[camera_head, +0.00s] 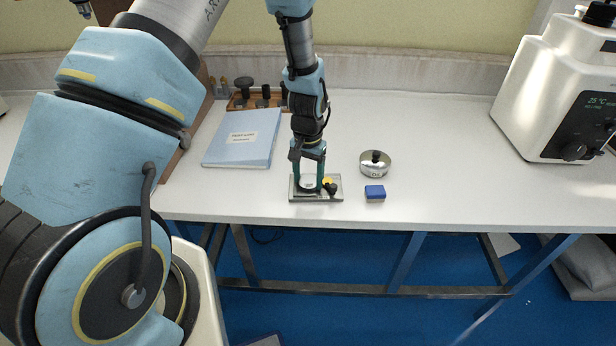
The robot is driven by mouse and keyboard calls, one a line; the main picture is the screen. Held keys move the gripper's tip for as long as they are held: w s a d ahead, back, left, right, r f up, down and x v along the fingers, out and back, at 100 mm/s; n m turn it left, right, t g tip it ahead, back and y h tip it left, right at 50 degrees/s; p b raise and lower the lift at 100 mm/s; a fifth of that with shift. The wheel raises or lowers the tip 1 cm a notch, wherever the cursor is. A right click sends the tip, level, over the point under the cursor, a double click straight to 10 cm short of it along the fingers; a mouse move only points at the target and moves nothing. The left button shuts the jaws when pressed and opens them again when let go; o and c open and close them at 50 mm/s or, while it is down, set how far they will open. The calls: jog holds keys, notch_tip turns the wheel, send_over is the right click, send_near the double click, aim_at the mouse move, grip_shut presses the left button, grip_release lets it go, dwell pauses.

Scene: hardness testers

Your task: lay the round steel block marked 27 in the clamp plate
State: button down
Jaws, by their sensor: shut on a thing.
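The clamp plate (297,196) is a small grey metal plate near the front edge of the white table. A dark knob and a yellow spot show at its right side. My gripper (309,188) points straight down over the left part of the plate, shut on the round steel block (308,185). The block shows as a small grey disc between the fingertips, at or just above the plate. I cannot tell whether it touches the plate. The fingers hide part of it, and the mark 27 is too small to read.
A round metal dish (375,168) with a dark knob and a blue block (375,193) stand right of the plate. A blue booklet (243,138) lies to the left, before a wooden rack (240,103). A white machine (558,90) stands far right. The table between is clear.

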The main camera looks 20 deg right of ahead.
aim_at(308, 182)
jog(key=shift+s+a+f+b, duration=0.2)
jog(key=shift+f+b, duration=0.15)
jog(key=shift+f, duration=0.3)
grip_release()
jog(key=shift+f, duration=0.1)
jog(key=shift+w+r+p, duration=0.2)
jog(key=shift+r+p, duration=0.2)
jog(key=shift+r, duration=0.3)
jog(key=r+b, duration=0.3)
jog(key=r, duration=0.9)
jog(key=shift+d+r+b, duration=0.1)
jog(key=shift+d+b, duration=0.1)
jog(key=shift+b, duration=0.1)
jog(key=w+a+r+n, duration=0.1)
jog(key=a+r+n, duration=0.1)
jog(key=a, duration=0.6)
jog(key=w+a+r+n, duration=0.1)
jog(key=a+r+n, duration=0.1)
jog(key=a, duration=0.5)
jog(key=s+a+r+n, duration=0.1)
jog(key=s+a, duration=0.1)
jog(key=a, duration=0.3)
jog(key=s+a+n+t, duration=0.1)
jog(key=s+a+n, duration=0.1)
jog(key=a, duration=0.3)
jog(key=s+a+r+n, duration=0.1)
jog(key=s+a, duration=0.1)
jog(key=a, duration=0.3)
jog(key=shift+r+t, duration=0.3)
